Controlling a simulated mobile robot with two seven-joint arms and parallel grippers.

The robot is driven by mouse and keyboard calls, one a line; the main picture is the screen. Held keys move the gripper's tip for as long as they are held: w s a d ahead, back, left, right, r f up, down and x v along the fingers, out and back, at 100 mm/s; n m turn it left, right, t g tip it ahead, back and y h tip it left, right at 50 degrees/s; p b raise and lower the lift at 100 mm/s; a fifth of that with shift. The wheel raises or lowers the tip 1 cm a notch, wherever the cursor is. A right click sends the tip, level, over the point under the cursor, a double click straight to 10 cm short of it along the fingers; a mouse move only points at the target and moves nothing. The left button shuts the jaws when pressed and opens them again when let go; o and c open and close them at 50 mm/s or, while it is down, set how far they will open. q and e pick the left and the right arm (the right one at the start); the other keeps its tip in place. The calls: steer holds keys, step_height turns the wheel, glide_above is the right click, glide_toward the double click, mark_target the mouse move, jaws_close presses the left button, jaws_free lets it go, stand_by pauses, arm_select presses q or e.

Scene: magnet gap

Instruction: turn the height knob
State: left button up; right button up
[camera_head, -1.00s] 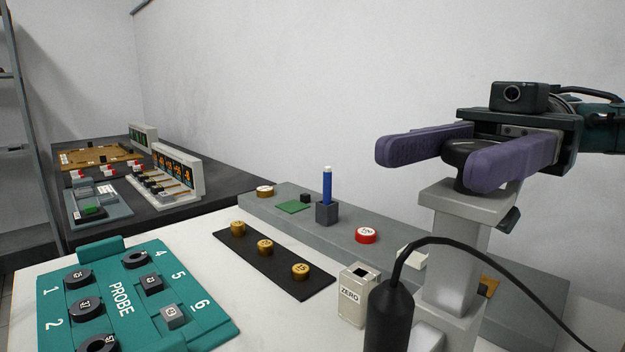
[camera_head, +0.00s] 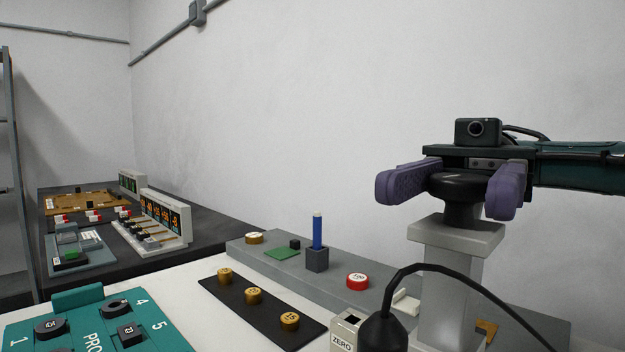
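The height knob (camera_head: 460,187) is a black round knob on top of a grey post (camera_head: 447,275) at the right. My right gripper (camera_head: 446,193) comes in from the right at the knob's level. Its two purple fingers lie on either side of the knob. A gap seems to show between the knob and the left finger; whether the right finger touches the knob I cannot tell. My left gripper is not in view.
A black probe (camera_head: 385,330) with a cable and a ZERO box (camera_head: 345,332) stand before the post. A grey shelf block (camera_head: 275,272) carries a blue stick (camera_head: 317,232) and a red-rimmed disc (camera_head: 357,281). Brass weights (camera_head: 254,295) sit on a black strip. A teal tray (camera_head: 75,325) is front left.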

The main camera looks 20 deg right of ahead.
steer(key=o, duration=0.5)
steer(key=shift+c, duration=0.2)
step_height(320, 180, up, 20)
steer(key=p, duration=0.4)
steer(key=shift+r, duration=0.15)
stand_by(0.3)
